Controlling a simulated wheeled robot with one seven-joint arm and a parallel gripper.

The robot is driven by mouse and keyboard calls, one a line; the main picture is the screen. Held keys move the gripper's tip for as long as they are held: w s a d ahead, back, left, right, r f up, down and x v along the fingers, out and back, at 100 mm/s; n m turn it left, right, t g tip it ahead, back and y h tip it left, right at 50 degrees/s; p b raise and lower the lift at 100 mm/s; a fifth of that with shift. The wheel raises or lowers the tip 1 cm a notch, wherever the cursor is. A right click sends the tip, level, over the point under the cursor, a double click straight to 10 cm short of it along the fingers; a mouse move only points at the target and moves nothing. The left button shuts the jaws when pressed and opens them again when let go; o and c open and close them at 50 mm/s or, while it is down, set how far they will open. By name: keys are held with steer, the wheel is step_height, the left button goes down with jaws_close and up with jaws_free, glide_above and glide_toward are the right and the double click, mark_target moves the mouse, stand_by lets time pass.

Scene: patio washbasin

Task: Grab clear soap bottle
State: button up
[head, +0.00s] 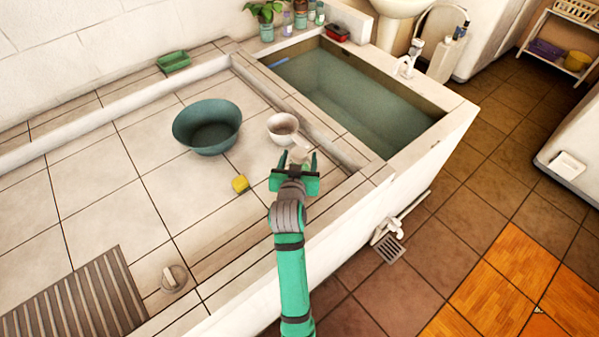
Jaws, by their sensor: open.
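My gripper (298,160) is open above the tiled ledge, left of the water basin, with its green fingers pointing away from the camera. A small pale thing (298,153) shows between or just beyond the fingers. I cannot tell whether it is the clear soap bottle or the handle of the white dipper (283,126) just behind it. Several small bottles (300,18) stand at the basin's far end beside a potted plant; none can be made out as the clear soap bottle.
A green tub (207,127) and a yellow sponge (240,184) sit left of my gripper. A grey slatted mat (75,300) lies front left. The left ledge is mostly clear.

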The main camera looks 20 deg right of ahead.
steer(key=shift+w+d+f, duration=0.2)
steer(key=shift+w, duration=0.25)
jaws_close()
steer(key=shift+a, duration=0.1)
